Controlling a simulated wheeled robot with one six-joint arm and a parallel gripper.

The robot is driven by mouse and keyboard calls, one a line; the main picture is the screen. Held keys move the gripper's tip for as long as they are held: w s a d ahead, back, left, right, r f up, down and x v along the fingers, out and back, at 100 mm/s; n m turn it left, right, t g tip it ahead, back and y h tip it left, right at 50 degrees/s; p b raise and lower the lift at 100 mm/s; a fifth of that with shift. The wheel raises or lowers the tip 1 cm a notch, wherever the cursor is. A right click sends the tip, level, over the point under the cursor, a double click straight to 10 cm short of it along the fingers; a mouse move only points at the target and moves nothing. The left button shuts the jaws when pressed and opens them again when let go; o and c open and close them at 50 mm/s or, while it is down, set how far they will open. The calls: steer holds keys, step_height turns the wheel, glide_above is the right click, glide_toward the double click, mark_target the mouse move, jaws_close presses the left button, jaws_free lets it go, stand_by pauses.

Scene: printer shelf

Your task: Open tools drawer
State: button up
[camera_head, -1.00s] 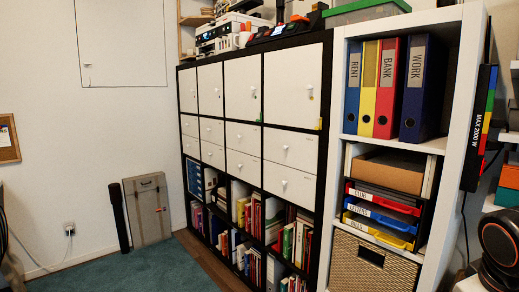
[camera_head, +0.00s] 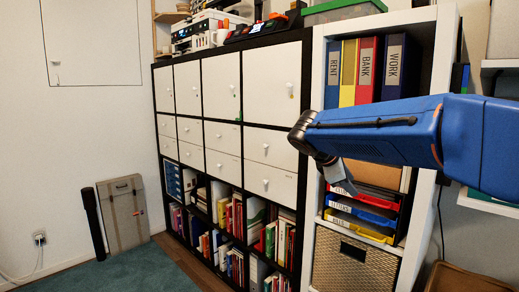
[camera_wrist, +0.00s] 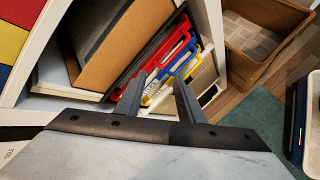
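My gripper (camera_head: 347,186) hangs in front of the light open shelf, below the binders and near the labelled trays. I see nothing held. White drawers with round knobs fill the middle of the black cabinet, left of my gripper. The right column has an upper drawer (camera_head: 258,141) and a lower drawer (camera_head: 255,178), both looking shut. Their small labels are too small to read. My gripper is apart from both drawers.
White doors (camera_head: 262,85) are above the drawers and book compartments below. The light shelf holds binders (camera_head: 366,72), red, blue and yellow trays (camera_head: 358,232), and a woven basket (camera_head: 345,268). My arm crosses in front of this shelf. Green floor (camera_head: 130,274) is clear at left.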

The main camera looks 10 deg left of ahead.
steer(key=w+a+r+n+t+h, duration=0.1)
steer(key=w+a+r+n+t, duration=0.15)
steer(key=w+a, duration=0.6)
steer(key=n+t+h, duration=0.3)
steer(key=n+t, duration=0.2)
steer(key=n, duration=0.4)
glide_toward(264, 146)
steer(key=x, duration=0.7)
steer(key=shift+w+d+f, duration=0.15)
steer(key=shift+w, duration=0.25)
jaws_close()
